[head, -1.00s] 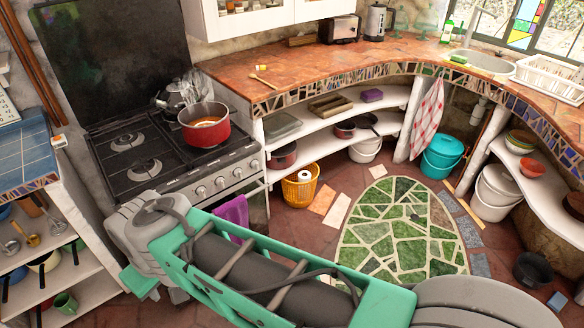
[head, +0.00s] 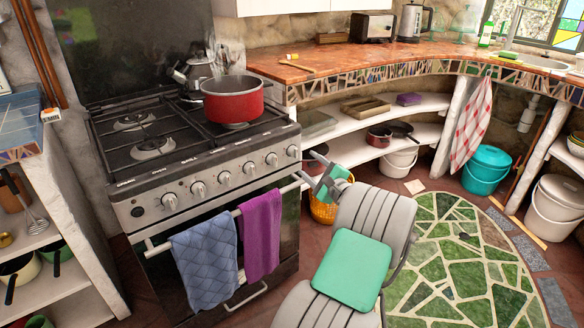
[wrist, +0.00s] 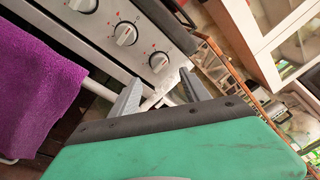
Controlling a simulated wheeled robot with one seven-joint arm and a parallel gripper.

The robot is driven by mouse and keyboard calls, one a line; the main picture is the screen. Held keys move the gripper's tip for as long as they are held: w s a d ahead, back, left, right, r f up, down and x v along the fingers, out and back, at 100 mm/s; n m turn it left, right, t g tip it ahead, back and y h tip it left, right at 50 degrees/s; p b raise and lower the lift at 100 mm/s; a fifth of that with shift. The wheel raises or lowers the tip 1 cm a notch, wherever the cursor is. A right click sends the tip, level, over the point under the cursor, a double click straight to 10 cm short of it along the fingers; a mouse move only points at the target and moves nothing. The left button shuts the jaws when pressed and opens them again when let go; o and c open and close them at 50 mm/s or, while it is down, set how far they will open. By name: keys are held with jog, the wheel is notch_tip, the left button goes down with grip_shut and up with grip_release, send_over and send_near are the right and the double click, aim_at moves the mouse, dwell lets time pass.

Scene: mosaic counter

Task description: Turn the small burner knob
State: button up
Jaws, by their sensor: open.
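A row of several grey burner knobs (head: 248,169) runs along the front panel of the stove (head: 150,185). Labels are printed above them, but I cannot tell which knob is the small burner's. My gripper (head: 316,178) is just off the right front corner of the stove, lower than the rightmost knob (head: 292,151).
A blue towel (head: 206,260) and a purple towel (head: 262,235) hang on the oven's front rail (head: 160,246). A red pot (head: 232,104) and a kettle (head: 192,72) stand on the hob. A yellow basket (head: 322,208) is behind my gripper.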

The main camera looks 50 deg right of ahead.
aim_at(296, 155)
jog(key=b+x, duration=0.1)
jog(key=x, duration=0.5)
jog(key=shift+w+a, duration=0.15)
jog(key=shift+w, duration=0.1)
jog(key=shift+w+r, duration=0.15)
jog(key=shift+w, duration=0.25)
grip_shut()
